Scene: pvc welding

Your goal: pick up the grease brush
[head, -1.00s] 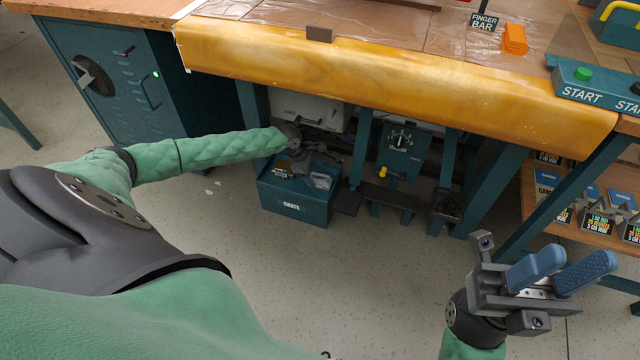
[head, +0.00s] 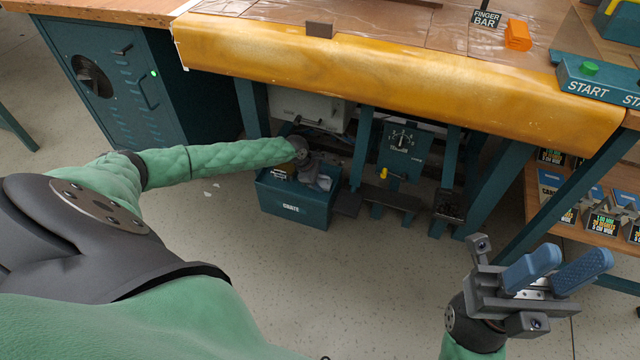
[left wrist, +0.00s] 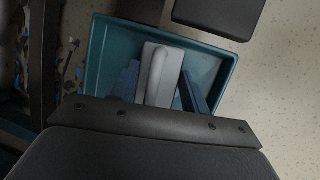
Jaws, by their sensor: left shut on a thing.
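A teal crate (head: 293,209) stands on the floor under the bench. In the left wrist view its rim (left wrist: 234,75) surrounds my left gripper (left wrist: 160,78). The blue fingers are closed on the two sides of a pale grey thing with a rounded raised grip, which looks like the grease brush (left wrist: 157,66). Its lower end is hidden by the gripper's body. In the head view my left gripper (head: 316,174) is low over the crate, and the brush cannot be made out there. My right gripper (head: 580,258) is at the lower right, fingers apart and empty.
The bench's yellow front edge (head: 400,87) hangs above my left arm. A teal box with a dial (head: 402,150) and bench legs (head: 361,149) are to the crate's right. A shelf (head: 535,205) holds boxes at far right. The floor in front is clear.

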